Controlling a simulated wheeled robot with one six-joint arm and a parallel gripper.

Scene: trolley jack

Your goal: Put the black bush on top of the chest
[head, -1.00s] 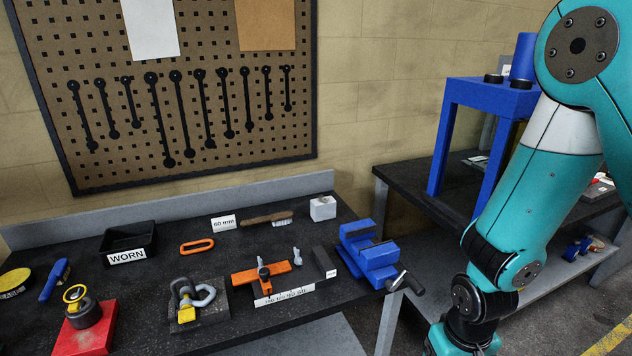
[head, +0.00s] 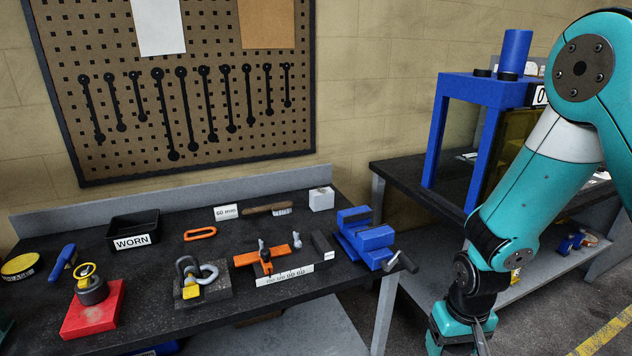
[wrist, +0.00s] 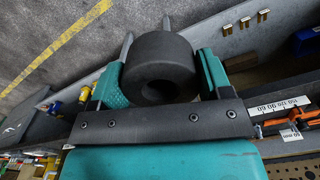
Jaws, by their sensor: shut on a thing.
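The black bush (wrist: 160,48) is a thick black ring with a round hole, seen in the wrist view. My gripper (wrist: 158,68) is shut on it, with the bush between its two teal fingers. In the head view my wrist hangs at the lower right, in front of the benches, and the bush cannot be made out there. I cannot identify a chest in either view.
The workbench (head: 130,321) carries a red block (head: 93,311), a black WORN tray (head: 133,229) and a blue vise (head: 367,240) at its right end. A blue press frame (head: 440,130) stands on a second bench at the right. Floor (head: 560,325) shows at the lower right.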

